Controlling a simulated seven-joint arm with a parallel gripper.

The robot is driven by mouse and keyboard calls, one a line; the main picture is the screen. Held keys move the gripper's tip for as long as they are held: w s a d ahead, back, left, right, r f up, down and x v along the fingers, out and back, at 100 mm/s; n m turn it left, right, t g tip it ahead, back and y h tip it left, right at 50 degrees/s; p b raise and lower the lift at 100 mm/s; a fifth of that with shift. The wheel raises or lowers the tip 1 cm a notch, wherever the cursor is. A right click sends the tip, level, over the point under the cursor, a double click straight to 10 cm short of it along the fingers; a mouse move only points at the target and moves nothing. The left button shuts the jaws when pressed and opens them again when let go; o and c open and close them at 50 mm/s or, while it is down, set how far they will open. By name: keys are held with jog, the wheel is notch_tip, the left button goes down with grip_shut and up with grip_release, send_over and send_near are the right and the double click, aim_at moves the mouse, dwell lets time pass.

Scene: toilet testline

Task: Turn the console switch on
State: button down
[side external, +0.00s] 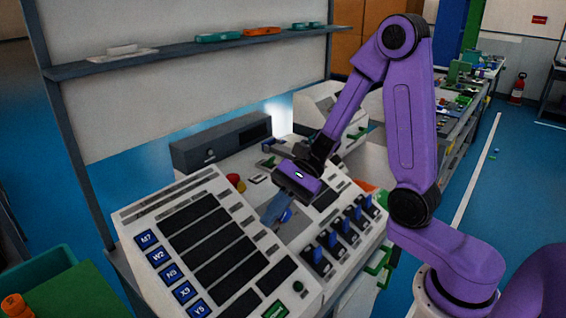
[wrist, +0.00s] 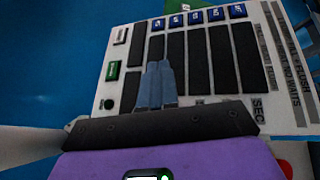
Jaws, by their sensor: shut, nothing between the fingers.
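The console (side external: 150,212) is a white slanted panel with long dark strips and blue labels such as M7 and W2. It also shows in the wrist view (wrist: 135,45), with a green label (wrist: 113,70) and a small dark round part (wrist: 108,104) at its left edge. A row of blue-handled levers (side external: 343,222) stands on the panel's right section. I cannot tell which part is the console switch. My gripper (side external: 272,216) is shut and empty, its blue-grey fingers pointing down over the console. In the wrist view my fingertips (wrist: 158,64) overlap the dark strips; contact is unclear.
A shelf (side external: 180,57) with small coloured parts runs above. A green surface (side external: 75,292) with an orange part (side external: 14,305) is at lower left. Open floor lies right.

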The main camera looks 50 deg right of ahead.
jog(key=w+d+m+t, duration=0.1)
jog(key=w+m, duration=0.1)
jog(key=w+d+m+t, duration=0.1)
jog(key=w+m+t, duration=0.1)
jog(key=w+d+m+t, duration=0.2)
jog(key=shift+w, duration=0.1)
jog(key=w+d+m+t+h, duration=0.3)
jog(key=w+d+m+t, duration=0.1)
jog(key=d+m+t, duration=0.15)
jog(key=m+t+h, duration=0.3)
jog(key=m+h, duration=0.6)
jog(key=m, duration=0.2)
send_near(272, 162)
jog(key=v, duration=0.4)
jog(key=shift+s+d, duration=0.25)
jog(key=shift+s, duration=0.05)
jog(key=x, duration=1)
jog(key=shift+w+a+r, duration=0.1)
jog(key=shift+w+r+g, duration=0.1)
jog(key=shift+r+g, duration=0.1)
jog(key=shift+g, duration=0.5)
jog(key=shift+w+r+g, duration=0.1)
jog(key=shift+r+g, duration=0.1)
jog(key=shift+g, duration=0.45)
